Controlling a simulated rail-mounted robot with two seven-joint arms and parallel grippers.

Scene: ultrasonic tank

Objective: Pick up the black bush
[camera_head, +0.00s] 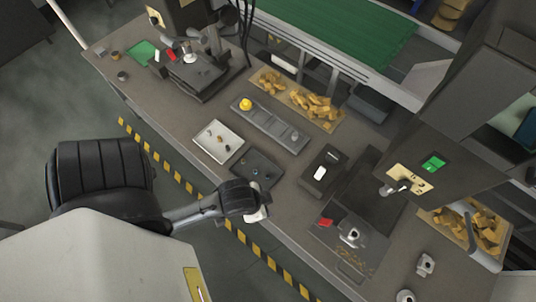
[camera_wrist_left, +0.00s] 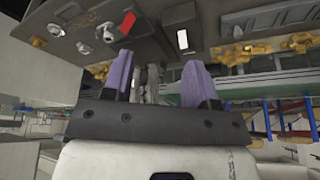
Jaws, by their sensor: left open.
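I cannot pick out the black bush for certain. A light tray (camera_head: 201,144) in the head view holds several tiny parts, some of them dark. A dark tray (camera_head: 238,172) beside it also holds tiny parts, too small to identify. My left gripper (camera_wrist_left: 160,70) shows two purple fingers spread apart in the left wrist view, with nothing between them. In the head view my left arm (camera_head: 195,212) reaches to the bench's front edge, just below the dark tray; its fingers are not clear there. My right gripper is out of view.
A grey block tray (camera_head: 268,125) with a yellow part lies behind the trays. A black box (camera_head: 323,168) stands to their right. Yellow scrap (camera_head: 315,103) lies at the back. A machine with a green button (camera_head: 433,162) stands at the right. Striped tape marks the front edge.

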